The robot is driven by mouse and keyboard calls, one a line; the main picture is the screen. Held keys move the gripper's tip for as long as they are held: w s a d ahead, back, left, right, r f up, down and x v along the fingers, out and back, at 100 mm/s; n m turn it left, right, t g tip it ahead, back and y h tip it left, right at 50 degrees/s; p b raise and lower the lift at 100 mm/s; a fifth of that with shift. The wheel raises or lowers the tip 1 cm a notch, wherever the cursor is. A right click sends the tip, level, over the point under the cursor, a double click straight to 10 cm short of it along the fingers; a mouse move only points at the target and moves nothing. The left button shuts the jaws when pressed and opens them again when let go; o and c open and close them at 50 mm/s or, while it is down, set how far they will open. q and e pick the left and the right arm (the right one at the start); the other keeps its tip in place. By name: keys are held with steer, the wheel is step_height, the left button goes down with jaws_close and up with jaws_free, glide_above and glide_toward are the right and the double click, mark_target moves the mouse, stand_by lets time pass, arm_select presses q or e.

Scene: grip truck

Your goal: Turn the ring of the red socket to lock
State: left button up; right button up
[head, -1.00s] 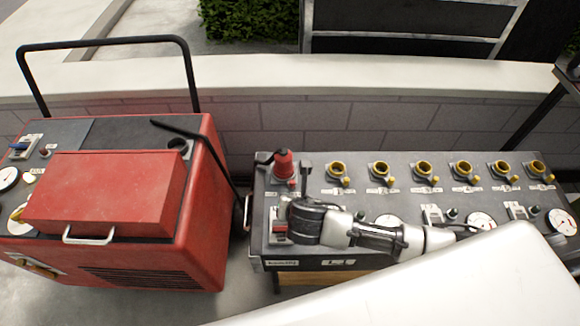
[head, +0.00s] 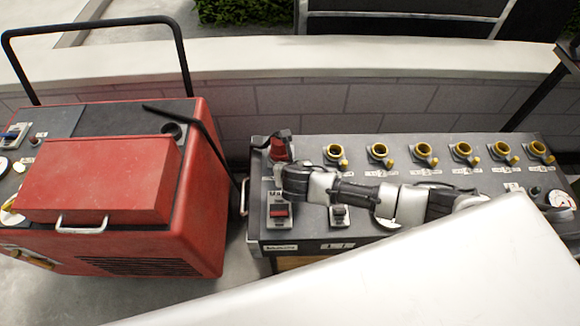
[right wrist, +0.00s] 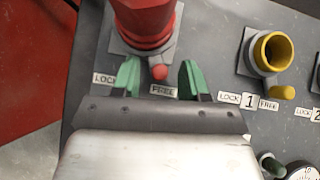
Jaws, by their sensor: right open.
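The red socket (head: 278,149) stands at the back left corner of the grey panel, partly hidden by my arm in the head view. In the right wrist view the red socket (right wrist: 146,20) is at the top, with a red knob (right wrist: 159,72) on its ring. The knob points at the FREE label (right wrist: 163,90); the LOCK label (right wrist: 104,79) is to its left. My right gripper (right wrist: 159,77) is open, its green fingertips on either side of the knob, with gaps on both sides. My left gripper is not in view.
A row of yellow sockets (head: 378,152) runs along the panel's back, the nearest one (right wrist: 270,52) right of my gripper. Switches (head: 279,211) and gauges sit in front. A red machine (head: 130,190) with a black handle stands left. A low block wall (head: 310,105) is behind.

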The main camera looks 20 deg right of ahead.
jaws_close()
stand_by(0.3)
steer(key=shift+a, duration=0.1)
steer(key=shift+a+r+m+h+p, duration=0.1)
steer(key=shift+a+m+h+p, duration=0.45)
steer(key=shift+m+p, duration=0.3)
steer(key=shift+w+a+m+g+h+p, duration=0.1)
steer(key=shift+a+m+g+h+p, duration=0.45)
steer(key=shift+m+h+p, duration=0.5)
steer(key=m, duration=0.1)
steer(key=a+m+g+h, duration=0.1)
steer(key=shift+w+a+m, duration=0.25)
steer(key=shift+m, duration=0.15)
steer(key=shift+w+a+f+m+g+h+b, duration=0.1)
steer(key=shift+w+a+m+g+h+b, duration=0.25)
steer(key=shift+m+g+h, duration=0.35)
steer(key=shift+w+a+f+m+g+h+b, duration=0.1)
steer(key=shift+w+a+m+g+h+b, duration=0.25)
steer(key=shift+m, duration=0.65)
steer(key=shift+s, duration=0.1)
